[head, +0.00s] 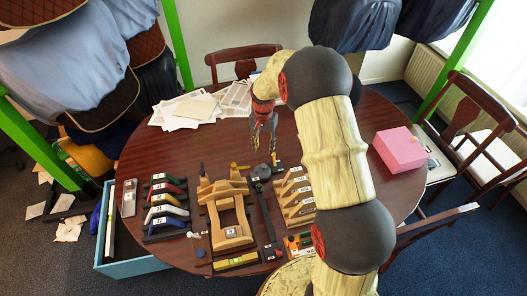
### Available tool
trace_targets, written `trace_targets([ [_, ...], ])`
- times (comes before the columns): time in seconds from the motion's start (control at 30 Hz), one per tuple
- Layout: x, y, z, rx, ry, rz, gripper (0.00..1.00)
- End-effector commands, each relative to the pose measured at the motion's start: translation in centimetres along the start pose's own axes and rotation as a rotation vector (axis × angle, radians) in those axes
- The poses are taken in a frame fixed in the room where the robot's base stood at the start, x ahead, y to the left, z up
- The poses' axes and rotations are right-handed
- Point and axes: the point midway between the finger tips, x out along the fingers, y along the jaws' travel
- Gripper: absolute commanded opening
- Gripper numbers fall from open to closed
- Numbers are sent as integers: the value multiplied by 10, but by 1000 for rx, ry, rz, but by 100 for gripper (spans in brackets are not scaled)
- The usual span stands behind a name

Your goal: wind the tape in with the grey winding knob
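My gripper (264,146) is above the far middle of the round table, pointing down. Its dark fingers look apart, with nothing visible between them. Below it is a dark round part (263,171) at the far end of a long black strip (267,215), which looks like the tape device. A small grey knob-like piece (277,166) stands beside it, close under the fingertips; it is too small to tell for certain that this is the winding knob. I cannot make out the tape itself or any contact.
A wooden saddle frame (232,229) stands left of the strip. A rack of coloured pieces (166,211) is farther left, and a rack of wooden pieces (296,196) is to the right. Papers (190,109) lie at the back; a pink box (400,149) is at the right edge.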

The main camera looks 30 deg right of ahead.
Motion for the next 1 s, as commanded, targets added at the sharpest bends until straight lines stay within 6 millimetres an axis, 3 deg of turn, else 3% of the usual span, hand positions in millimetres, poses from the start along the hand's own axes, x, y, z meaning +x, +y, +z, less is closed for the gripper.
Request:
trace_targets([
  [0.37, -2, 0, 0, 0, 0, 0, 39],
  [0.77, 43, -10, -10, -17, 37, -24, 39],
  [0.87, 50, -13, -14, -127, 48, -28, 39],
  [1.0, 56, -16, -16, -398, 55, -23, 39],
])
